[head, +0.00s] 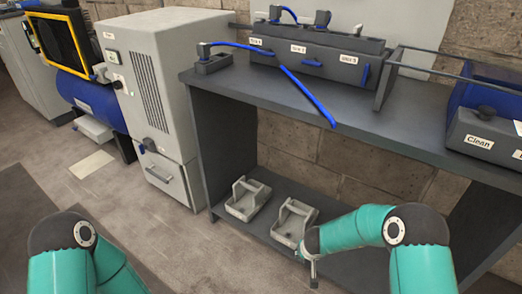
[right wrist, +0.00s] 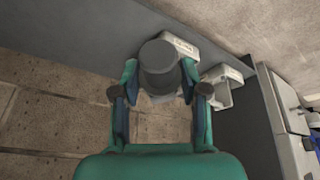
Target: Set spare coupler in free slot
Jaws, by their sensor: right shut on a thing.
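My right gripper (head: 312,268) is low in front of the bench's lower shelf, beside a grey tray. In the right wrist view the right gripper (right wrist: 159,88) is shut on a dark grey, round-ended part (right wrist: 158,58), which looks like the spare coupler. In the head view I cannot make this part out. On the bench top stands a dark slot rack (head: 318,52) with white labels. Couplers with blue hose sit at its left (head: 275,13) and middle (head: 322,18); its right end shows only a small light piece (head: 357,30). My left gripper is out of view.
Two grey trays, left (head: 248,199) and right (head: 294,222), stand on the lower shelf. A small block (head: 213,63) with a hose fitting sits left on the bench (head: 400,118). Blue hose (head: 308,97) hangs over the front. A "Clean" bin (head: 483,137) stands right.

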